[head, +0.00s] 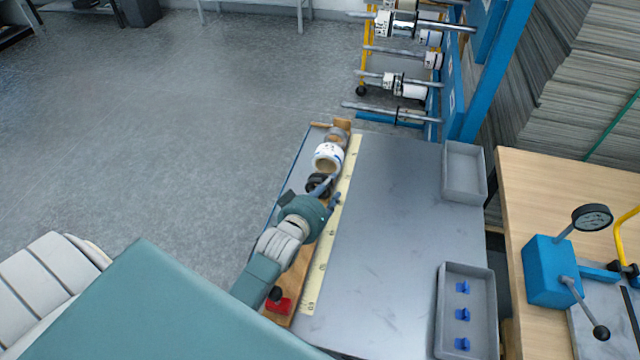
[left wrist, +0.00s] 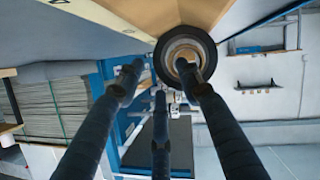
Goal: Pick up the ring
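A black ring (head: 318,183) stands near a wooden strip along the left side of the grey table, just in front of a white roll with blue markings. In the left wrist view the black ring (left wrist: 164,66) shows a paler inner part and lies at the fingertips. My left gripper (head: 334,187) reaches to it from the near side. Its dark fingers (left wrist: 159,76) are spread apart; one overlaps the ring's face, and I cannot tell whether it touches. Part of the ring is hidden by the fingers. My right gripper is not in view.
The white roll (head: 328,157) stands close behind the ring. A yellow ruler strip (head: 322,255) runs alongside, and a red object (head: 279,305) lies at the near end. Grey trays (head: 464,150) line the table's right side. The table middle (head: 385,220) is clear.

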